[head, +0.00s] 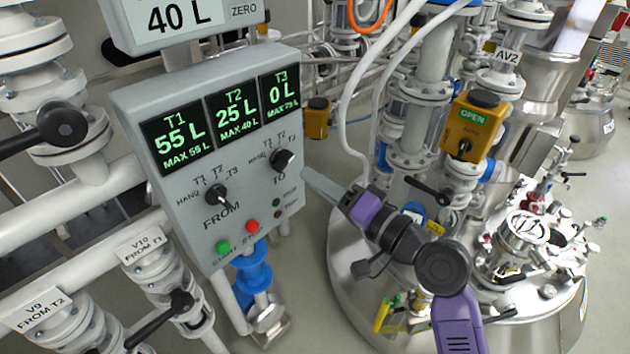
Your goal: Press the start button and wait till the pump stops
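The grey pump control panel (135,110) stands left of centre. Its green START button (223,246) and red STOP button (252,226) are at the bottom edge, unobstructed. The displays read T1 55 L (178,142), T2 25 L (233,115) and T3 0 L (281,98). The black FROM knob (216,195) and TO knob (283,160) are on its face; I cannot surely read their settings. Two small lamps (277,208) by the buttons look dark. My gripper (306,174) is just right of the panel, near the TO knob, with no object visible in it. Its finger gap is not visible.
A display reading 40 L (174,17) is above the panel. A steel vessel (350,290) and an AV2 actuator reading OPEN (470,128) are at right.

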